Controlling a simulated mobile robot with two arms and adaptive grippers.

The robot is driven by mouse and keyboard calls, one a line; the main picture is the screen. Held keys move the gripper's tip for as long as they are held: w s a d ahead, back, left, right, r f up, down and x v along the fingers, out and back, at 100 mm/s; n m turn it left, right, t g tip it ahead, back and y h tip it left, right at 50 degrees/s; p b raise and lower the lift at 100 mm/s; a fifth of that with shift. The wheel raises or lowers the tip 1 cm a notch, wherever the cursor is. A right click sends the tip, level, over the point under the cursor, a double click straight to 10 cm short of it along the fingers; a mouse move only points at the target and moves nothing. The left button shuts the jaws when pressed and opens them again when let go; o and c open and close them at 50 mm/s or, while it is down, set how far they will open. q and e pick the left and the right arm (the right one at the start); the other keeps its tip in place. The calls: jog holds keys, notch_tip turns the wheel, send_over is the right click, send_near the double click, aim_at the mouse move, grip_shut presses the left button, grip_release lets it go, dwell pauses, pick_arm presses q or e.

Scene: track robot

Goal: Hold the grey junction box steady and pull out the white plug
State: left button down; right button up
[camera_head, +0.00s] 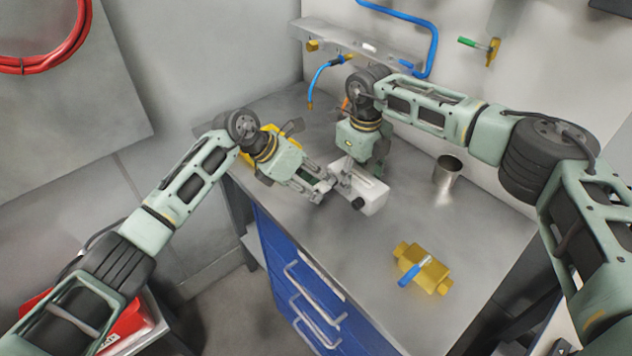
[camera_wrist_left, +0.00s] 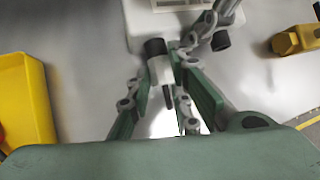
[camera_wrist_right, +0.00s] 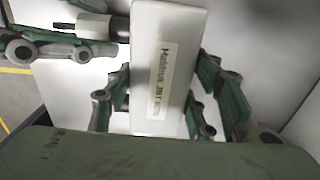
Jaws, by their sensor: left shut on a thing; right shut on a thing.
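The junction box (camera_head: 368,193), pale grey with a printed label, is above the bench; in the right wrist view the box (camera_wrist_right: 165,65) sits between the fingers of my right gripper (camera_wrist_right: 165,100), which is shut on it. A black fitting shows on the box's near side. My left gripper (camera_head: 328,188) is shut at the box's left side. In the left wrist view its fingers close around the white plug (camera_wrist_left: 160,68), which has a black part (camera_wrist_left: 155,47) at its box end. The plug lines up with the box; fingers hide how deep it sits.
A metal cup (camera_head: 447,172) stands right of the box. A yellow valve with a blue handle (camera_head: 422,268) lies on the bench front. A yellow bin (camera_head: 258,148) is behind my left gripper. Blue hoses (camera_head: 432,50) hang at the wall. Bench between cup and valve is clear.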

pick_arm(q)
jog(key=shift+a, duration=0.45)
pick_arm(e)
jog(key=shift+d, duration=0.2)
pick_arm(q)
jog(key=shift+s+a, duration=1.2)
jog(key=shift+a, duration=0.1)
jog(key=shift+r, duration=0.1)
notch_tip(320, 180, up, 8)
pick_arm(e)
jog(key=shift+a, duration=0.1)
dwell(0.6)
jog(key=o, duration=1.4)
jog(key=shift+r, duration=0.15)
